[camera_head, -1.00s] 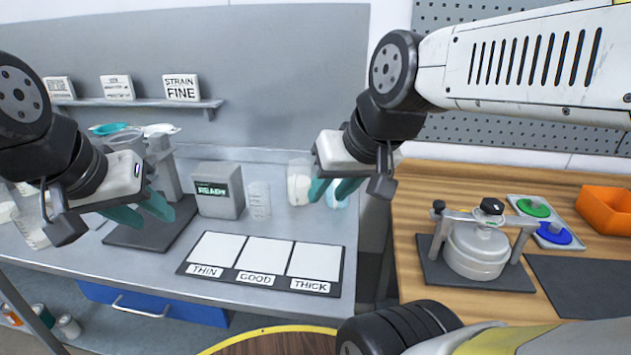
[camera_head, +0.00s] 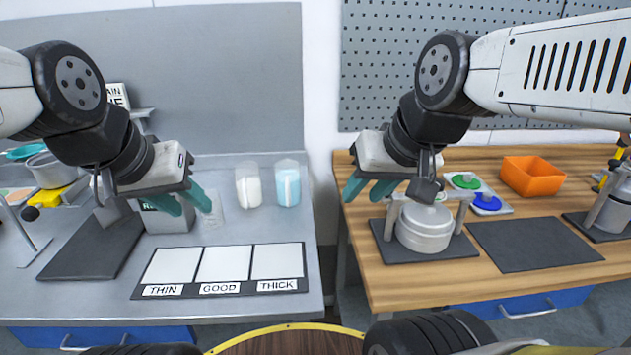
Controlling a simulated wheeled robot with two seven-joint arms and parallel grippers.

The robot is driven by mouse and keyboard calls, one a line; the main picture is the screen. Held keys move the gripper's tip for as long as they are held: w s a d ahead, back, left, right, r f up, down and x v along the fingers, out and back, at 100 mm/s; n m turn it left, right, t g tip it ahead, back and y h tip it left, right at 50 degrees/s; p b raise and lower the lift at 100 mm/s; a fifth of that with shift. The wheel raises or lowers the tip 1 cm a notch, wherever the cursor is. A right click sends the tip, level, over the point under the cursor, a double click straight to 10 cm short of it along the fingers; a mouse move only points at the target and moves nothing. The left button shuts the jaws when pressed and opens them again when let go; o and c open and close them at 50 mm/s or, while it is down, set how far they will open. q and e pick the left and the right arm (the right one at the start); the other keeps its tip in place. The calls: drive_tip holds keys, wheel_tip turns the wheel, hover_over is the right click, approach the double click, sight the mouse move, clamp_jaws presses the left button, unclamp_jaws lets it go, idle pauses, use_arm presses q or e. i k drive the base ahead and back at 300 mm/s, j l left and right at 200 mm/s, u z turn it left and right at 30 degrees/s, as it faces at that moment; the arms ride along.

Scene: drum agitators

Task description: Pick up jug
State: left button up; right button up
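Several clear vessels that could be the jug stand on the grey bench. One jug (camera_head: 248,187) holds white liquid, and another jug (camera_head: 287,186) to its right holds light blue liquid. A clear, apparently empty beaker (camera_head: 213,213) stands to their left, close to my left gripper. My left gripper (camera_head: 190,206) has its teal fingers apart with nothing between them, in front of the grey display box. Neither gripper visibly touches a jug.
A THIN/GOOD/THICK card (camera_head: 220,290) lies at the bench front. The grey box (camera_head: 165,220) is partly hidden by my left gripper. On the wooden table stand a lidded pot (camera_head: 424,232), an orange bin (camera_head: 532,176) and a dark mat (camera_head: 530,244).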

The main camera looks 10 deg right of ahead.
sight(287, 179)
drive_tip(key=u, duration=2.05)
drive_tip(key=z, duration=2.1)
drive_tip(key=u, duration=0.9)
drive_tip(key=k+l+u, duration=0.1)
drive_tip(key=l+u, duration=0.15)
drive_tip(key=u, duration=0.15)
drive_tip(key=k+l+u, duration=0.1)
drive_tip(key=l+u, duration=0.15)
drive_tip(key=u, duration=0.15)
